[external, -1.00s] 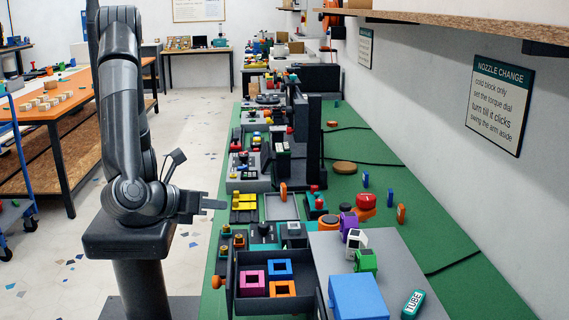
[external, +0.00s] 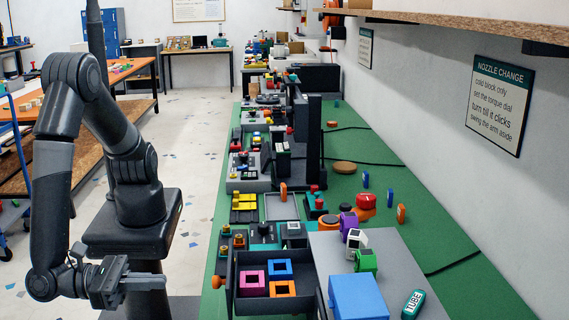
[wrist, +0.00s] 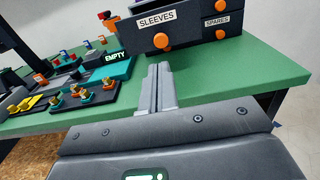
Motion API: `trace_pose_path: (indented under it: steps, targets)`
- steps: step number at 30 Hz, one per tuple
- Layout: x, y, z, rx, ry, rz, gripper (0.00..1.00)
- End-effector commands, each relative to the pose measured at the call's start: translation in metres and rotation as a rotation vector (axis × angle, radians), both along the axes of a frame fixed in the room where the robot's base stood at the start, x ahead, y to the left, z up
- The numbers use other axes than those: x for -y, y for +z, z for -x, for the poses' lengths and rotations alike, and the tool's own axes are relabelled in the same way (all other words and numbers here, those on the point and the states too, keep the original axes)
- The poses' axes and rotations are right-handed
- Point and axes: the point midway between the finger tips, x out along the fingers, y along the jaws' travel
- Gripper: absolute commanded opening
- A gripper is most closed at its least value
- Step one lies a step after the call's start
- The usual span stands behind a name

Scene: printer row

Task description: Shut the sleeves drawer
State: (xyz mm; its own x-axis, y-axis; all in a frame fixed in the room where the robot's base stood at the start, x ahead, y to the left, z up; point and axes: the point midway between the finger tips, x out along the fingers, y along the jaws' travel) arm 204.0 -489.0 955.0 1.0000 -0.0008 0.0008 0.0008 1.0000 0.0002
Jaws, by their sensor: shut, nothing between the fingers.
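The sleeves drawer (external: 232,289) stands pulled out from the grey cabinet, with magenta, blue and orange square sleeves (external: 283,289) in it. In the wrist view its dark front (wrist: 136,36) carries the SLEEVES label and an orange knob (wrist: 161,40). It juts out nearer than the SPARES drawer (wrist: 207,27) on its right. My gripper (external: 163,282) is shut and empty. It is off the bench edge, to the left of the drawer front and apart from it. In the wrist view its fingers (wrist: 158,70) point toward the drawer front.
The cabinet top (external: 334,251) holds a blue block (external: 358,297) and small coloured pieces. Beyond the drawer on the green bench are a teal EMPTY tray (wrist: 116,70) and a dark stand with several brass nozzles (wrist: 82,95). Free floor lies left of the bench.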

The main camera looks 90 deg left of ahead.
Motion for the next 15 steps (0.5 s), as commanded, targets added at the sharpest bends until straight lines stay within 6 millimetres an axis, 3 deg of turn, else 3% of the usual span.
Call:
trace_pose_path:
  steps: [6,15]
  targets:
    - [-0.001,0.000,-0.048,0.000,0.004,-0.001,0.00]
    - [0.000,0.000,-0.082,-0.001,0.001,0.000,0.00]
